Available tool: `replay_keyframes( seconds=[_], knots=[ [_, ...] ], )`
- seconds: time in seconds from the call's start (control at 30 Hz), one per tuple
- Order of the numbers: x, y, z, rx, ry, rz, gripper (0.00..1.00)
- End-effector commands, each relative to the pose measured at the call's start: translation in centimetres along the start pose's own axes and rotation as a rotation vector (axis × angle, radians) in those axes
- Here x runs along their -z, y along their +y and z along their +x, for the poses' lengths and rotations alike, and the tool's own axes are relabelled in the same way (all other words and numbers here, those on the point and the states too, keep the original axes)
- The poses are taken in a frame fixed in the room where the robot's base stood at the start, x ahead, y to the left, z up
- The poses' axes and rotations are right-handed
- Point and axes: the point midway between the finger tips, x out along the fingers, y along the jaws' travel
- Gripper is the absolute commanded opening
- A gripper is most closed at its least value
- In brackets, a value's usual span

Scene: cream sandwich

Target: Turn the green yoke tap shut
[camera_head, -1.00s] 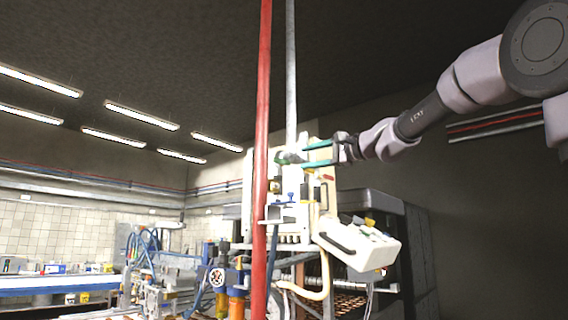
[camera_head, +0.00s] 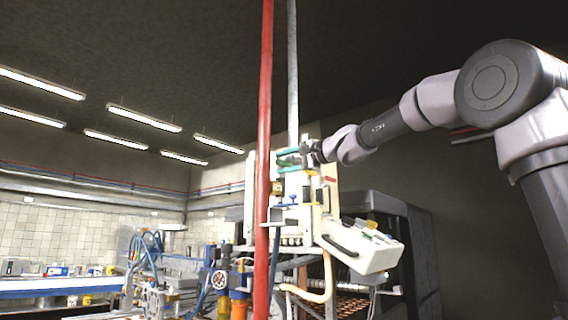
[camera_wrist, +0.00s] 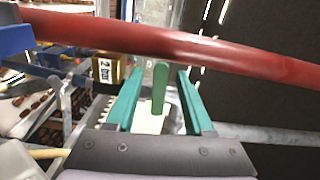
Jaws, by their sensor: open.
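The green yoke tap's handle (camera_wrist: 159,90) shows in the wrist view as an upright, rounded green bar. My gripper (camera_wrist: 160,73) has two teal fingers, one on each side of the handle, with a visible gap to each. It is open and holds nothing. In the head view my gripper (camera_head: 282,160) reaches in from the right to the upper part of the cream machine, just behind the red pipe's line. There the tap is hard to tell from the fingers.
A red pipe (camera_head: 264,120) runs in front of the machine and crosses the wrist view (camera_wrist: 200,50) close beyond the fingertips. A grey pipe (camera_head: 292,70) stands beside it. A block marked "2 bar" (camera_wrist: 104,72) is left of the handle. A white control box (camera_head: 360,247) juts out below.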

Motion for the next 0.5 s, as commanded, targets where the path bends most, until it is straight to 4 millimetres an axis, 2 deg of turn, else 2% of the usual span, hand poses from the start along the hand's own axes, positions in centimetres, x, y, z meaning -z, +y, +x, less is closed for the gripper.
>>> replay_keyframes(
  seconds=[0.17,0.27,0.3,0.33,0.5],
  knots=[
    [-0.01,-0.01,-0.02,0.000,0.000,0.000,0.53],
    [0.00,0.00,-0.03,0.000,0.000,0.000,0.18],
    [0.00,0.00,-0.03,0.000,0.000,0.000,0.03],
    [0.00,0.00,-0.03,0.000,0.000,0.000,0.00],
    [0.00,-0.08,-0.04,0.000,0.000,0.013,0.00]
  ],
)
